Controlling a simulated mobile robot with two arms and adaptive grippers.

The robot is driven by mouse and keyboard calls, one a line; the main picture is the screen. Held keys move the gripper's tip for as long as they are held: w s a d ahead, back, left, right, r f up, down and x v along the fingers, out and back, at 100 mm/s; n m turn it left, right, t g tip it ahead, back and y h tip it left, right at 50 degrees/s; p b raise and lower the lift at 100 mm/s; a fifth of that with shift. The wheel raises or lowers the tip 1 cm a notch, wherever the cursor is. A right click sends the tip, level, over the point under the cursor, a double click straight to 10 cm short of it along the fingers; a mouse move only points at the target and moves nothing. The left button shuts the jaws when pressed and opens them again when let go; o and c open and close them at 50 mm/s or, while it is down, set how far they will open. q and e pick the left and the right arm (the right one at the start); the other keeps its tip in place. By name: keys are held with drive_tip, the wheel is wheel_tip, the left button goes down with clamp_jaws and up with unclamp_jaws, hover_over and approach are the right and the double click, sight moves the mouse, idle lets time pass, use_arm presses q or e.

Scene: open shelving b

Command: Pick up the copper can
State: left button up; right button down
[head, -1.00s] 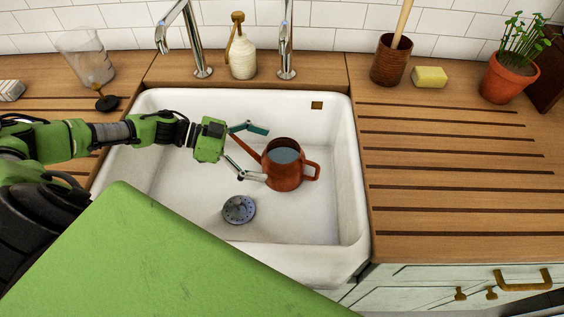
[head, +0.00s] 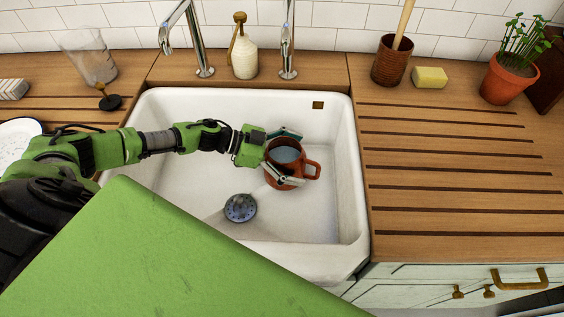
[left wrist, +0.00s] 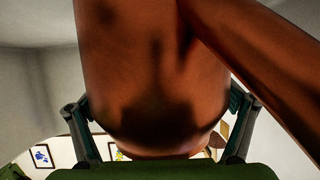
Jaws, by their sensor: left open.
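My left gripper (head: 286,157) is open, with one finger on the far side of the can and one on the near side. My right gripper is not in view.
A round drain (head: 240,208) lies in the sink floor. Two chrome taps and a cream bottle (head: 244,57) stand behind the sink. The wooden drainboard (head: 450,170) on the right is clear in front, with a sponge (head: 430,77) and potted plant (head: 510,75) behind.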

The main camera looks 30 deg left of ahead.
use_arm(q)
drive_tip(key=c, duration=1.7)
drive_tip(key=shift+r, duration=0.1)
drive_tip(key=c, duration=0.5)
drive_tip(key=shift+o, duration=0.2)
drive_tip(key=shift+w+r, duration=0.1)
drive_tip(key=shift+r, duration=0.05)
drive_tip(key=shift+r, duration=1.45)
drive_tip(key=s+r, duration=0.1)
drive_tip(key=r, duration=0.1)
drive_tip(key=s+r, duration=0.1)
drive_tip(key=s, duration=0.1)
drive_tip(key=s+d+r+p, duration=0.1)
drive_tip(key=r, duration=0.1)
drive_tip(key=shift+s+r, duration=0.35)
drive_tip(key=shift+s, duration=0.05)
drive_tip(key=shift+s+d+r+b, duration=0.25)
drive_tip(key=shift+s+r, duration=0.4)
drive_tip(key=shift+s, duration=0.8)
drive_tip(key=shift+s+d+r+b, duration=0.3)
drive_tip(key=shift+s+r, duration=0.4)
drive_tip(key=shift+s, duration=0.8)
drive_tip(key=shift+s+d+r+b, duration=0.1)
drive_tip(key=shift+s+d+r, duration=0.4)
drive_tip(key=shift+s, duration=0.95)
